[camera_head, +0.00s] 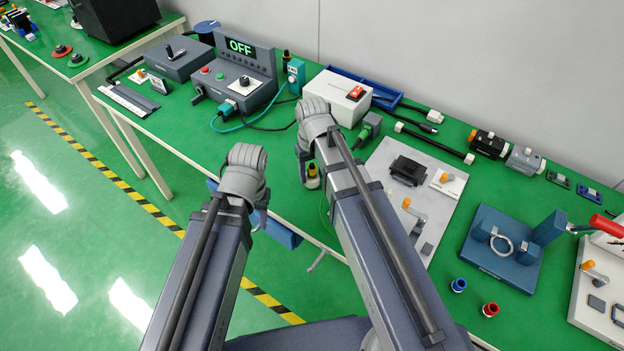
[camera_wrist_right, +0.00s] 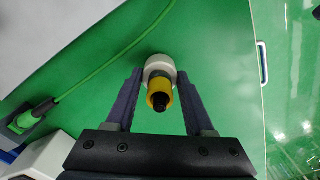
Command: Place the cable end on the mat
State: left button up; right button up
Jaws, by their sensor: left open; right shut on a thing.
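My right gripper (camera_wrist_right: 160,98) is shut on a small piece (camera_wrist_right: 160,87) with a white round base, a yellow band and a black tip. The piece also shows in the head view (camera_head: 312,183), below my right wrist, over the green tabletop near its front edge. A green cable (camera_wrist_right: 92,72) runs from a green plug (camera_wrist_right: 35,116) out of the wrist view; its far end is not visible. In the head view the plug (camera_head: 368,128) is right of my right wrist. My left gripper (camera_head: 262,218) is open, mostly hidden by its wrist, by the front edge. I cannot single out a separate mat.
A white box with a red switch (camera_head: 338,97) stands behind my right wrist. A control unit (camera_head: 240,78) reads OFF. A light board (camera_head: 412,195) with a black block lies to the right, then a blue fixture (camera_head: 502,245). Bare green tabletop (camera_head: 450,258) lies between them.

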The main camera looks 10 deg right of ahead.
pick_arm(q)
jog(key=shift+f, duration=0.3)
pick_arm(e)
jog(key=shift+f, duration=0.35)
jog(key=shift+f, duration=0.15)
pick_arm(q)
jog(key=shift+f, duration=0.15)
pick_arm(e)
jog(key=o, duration=1.2)
notch_tip(320, 180, up, 12)
jog(key=p, duration=1.2)
jog(key=shift+r, duration=0.25)
pick_arm(q)
notch_tip(320, 180, up, 12)
pick_arm(e)
jog(key=shift+n+h, duration=0.6)
jog(key=shift+n, duration=0.2)
jog(key=s+a, duration=0.1)
jog(key=s, duration=0.3)
jog(key=s+a, duration=0.2)
jog(key=s, duration=0.2)
jog(key=s+a, duration=0.2)
jog(key=s, duration=0.2)
